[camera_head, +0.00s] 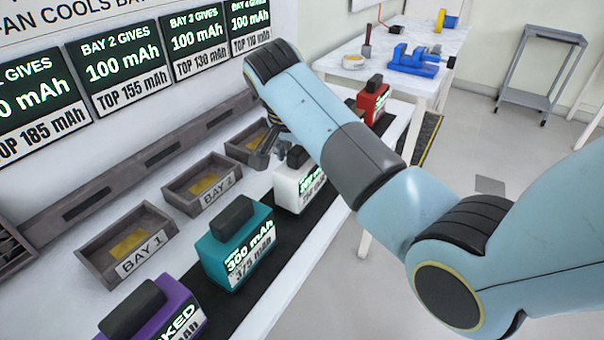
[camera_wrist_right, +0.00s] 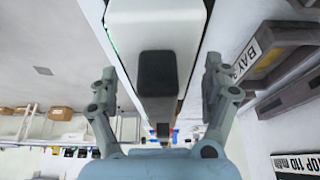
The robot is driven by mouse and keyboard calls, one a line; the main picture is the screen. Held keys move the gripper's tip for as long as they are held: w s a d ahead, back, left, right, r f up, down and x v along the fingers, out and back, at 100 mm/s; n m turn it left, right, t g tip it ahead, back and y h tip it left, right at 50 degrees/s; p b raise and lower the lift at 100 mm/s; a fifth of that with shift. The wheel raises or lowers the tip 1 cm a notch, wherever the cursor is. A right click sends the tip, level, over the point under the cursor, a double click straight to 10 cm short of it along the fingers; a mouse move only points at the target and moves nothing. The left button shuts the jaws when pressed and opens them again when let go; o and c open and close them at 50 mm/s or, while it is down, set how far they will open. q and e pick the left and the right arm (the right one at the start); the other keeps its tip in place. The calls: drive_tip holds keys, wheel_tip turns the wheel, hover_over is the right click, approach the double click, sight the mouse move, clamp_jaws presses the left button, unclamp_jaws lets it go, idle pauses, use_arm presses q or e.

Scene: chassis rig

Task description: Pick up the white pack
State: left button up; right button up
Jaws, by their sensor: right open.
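The white pack (camera_head: 296,191) stands on the black strip along the bench front, partly hidden behind my right arm. It has a dark handle block on top and a lit label on its front. My right gripper (camera_head: 268,148) is beside and above the pack's top, in front of the bay trays. In the right wrist view the white pack (camera_wrist_right: 150,22) and its dark handle (camera_wrist_right: 157,73) lie between the two spread fingers of my right gripper (camera_wrist_right: 160,72). The gripper is open, with gaps on both sides of the handle. My left gripper is not in view.
A teal pack (camera_head: 225,258) and a purple pack (camera_head: 178,306) stand nearer on the same strip, and a red pack (camera_head: 372,100) farther along. The Bay 1 tray (camera_head: 150,252) and Bay 2 tray (camera_head: 207,190) sit behind. A table with a blue vise (camera_head: 412,62) stands beyond.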

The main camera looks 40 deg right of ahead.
drive_tip(key=shift+d+f, duration=0.15)
drive_tip(key=shift+f, duration=0.4)
drive_tip(key=shift+c, duration=0.2)
